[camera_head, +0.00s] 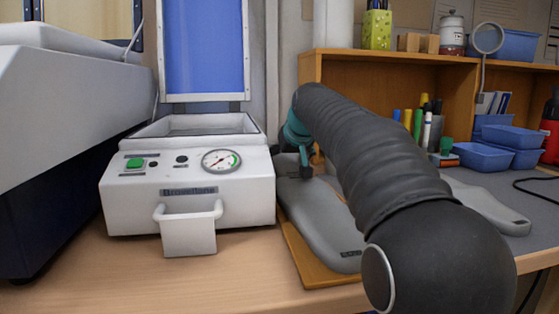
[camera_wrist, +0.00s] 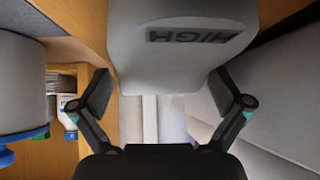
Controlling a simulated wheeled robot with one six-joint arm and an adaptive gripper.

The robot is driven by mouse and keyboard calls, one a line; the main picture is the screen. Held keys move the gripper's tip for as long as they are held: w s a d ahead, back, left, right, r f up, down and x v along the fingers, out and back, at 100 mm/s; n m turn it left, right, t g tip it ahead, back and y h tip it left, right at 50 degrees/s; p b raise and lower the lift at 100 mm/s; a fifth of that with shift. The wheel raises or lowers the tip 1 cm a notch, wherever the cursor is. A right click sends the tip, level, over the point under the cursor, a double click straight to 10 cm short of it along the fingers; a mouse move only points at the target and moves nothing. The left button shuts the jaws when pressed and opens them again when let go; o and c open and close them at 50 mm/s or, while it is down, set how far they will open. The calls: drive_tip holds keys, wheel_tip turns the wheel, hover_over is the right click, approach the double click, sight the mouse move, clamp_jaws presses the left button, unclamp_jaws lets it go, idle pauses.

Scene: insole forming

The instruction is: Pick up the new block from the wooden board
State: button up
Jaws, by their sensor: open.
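A long grey block (camera_head: 322,222) with a small dark label near its front end lies on the wooden board (camera_head: 296,250). My gripper (camera_head: 306,168) is at the far end of this block, partly hidden by my dark arm. In the wrist view my gripper (camera_wrist: 160,95) is open, with its fingers apart on either side of a grey block end (camera_wrist: 185,65) marked "HIGH". I see no firm contact there. I cannot tell whether this is the same end of the block seen from my head.
A white press machine (camera_head: 130,205) with a gauge and open blue lid stands close left of the board. Another grey block (camera_head: 498,212) lies on the grey mat at right. A wooden shelf (camera_head: 345,75) and blue bins (camera_head: 485,155) stand behind.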

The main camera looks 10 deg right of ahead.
drive_tip(key=shift+r, duration=0.1)
drive_tip(key=c, duration=1.3)
drive_tip(key=shift+o, duration=0.2)
drive_tip(key=shift+r, duration=0.1)
